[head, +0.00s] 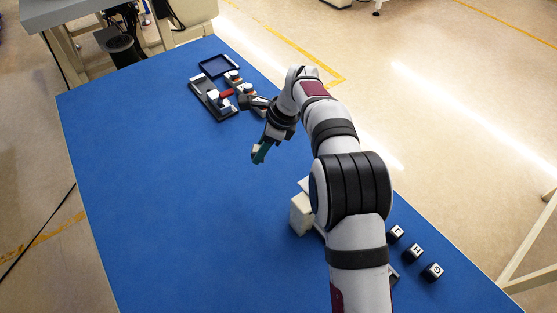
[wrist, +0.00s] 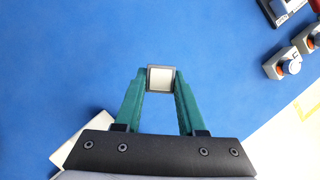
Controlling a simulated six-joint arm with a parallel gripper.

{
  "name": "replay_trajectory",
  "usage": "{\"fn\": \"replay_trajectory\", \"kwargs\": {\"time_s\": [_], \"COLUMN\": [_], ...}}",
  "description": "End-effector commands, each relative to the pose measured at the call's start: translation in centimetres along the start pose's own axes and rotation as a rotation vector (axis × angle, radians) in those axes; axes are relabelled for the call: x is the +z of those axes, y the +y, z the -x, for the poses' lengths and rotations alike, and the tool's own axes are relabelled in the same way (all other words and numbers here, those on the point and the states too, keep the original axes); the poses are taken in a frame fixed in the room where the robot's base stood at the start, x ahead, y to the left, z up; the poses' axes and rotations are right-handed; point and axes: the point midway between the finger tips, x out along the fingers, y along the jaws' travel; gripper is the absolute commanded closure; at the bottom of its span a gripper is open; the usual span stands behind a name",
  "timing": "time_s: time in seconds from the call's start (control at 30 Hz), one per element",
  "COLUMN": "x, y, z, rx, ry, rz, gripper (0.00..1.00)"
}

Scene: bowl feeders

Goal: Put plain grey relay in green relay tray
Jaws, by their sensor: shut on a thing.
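My gripper (head: 260,153) hangs above the blue table near its middle, with its green fingers pointing down. In the wrist view, its fingers (wrist: 161,85) are shut on a small block with a plain pale grey square face, which looks like the plain grey relay (wrist: 161,78). In the head view the block cannot be made out between the fingers. I see no green tray in either view; my arm covers part of the table.
A cream block (head: 301,214) stands by my arm. Lettered cubes (head: 432,272) sit at right. The table's left side is clear.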

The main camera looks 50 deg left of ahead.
Motion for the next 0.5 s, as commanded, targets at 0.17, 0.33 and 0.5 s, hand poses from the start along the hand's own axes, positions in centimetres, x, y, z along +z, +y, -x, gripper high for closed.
{"fn": "replay_trajectory", "kwargs": {"time_s": [0.17, 0.33, 0.5], "x": [-1.7, -7.1, -14.5], "y": [-0.3, -0.6, 0.6], "z": [1.6, 6.6, 13.7], "rx": [0.000, 0.007, 0.016], "ry": [0.002, 0.010, 0.015], "rz": [0.005, 0.024, 0.044], "gripper": [1.00, 1.00, 1.00]}}
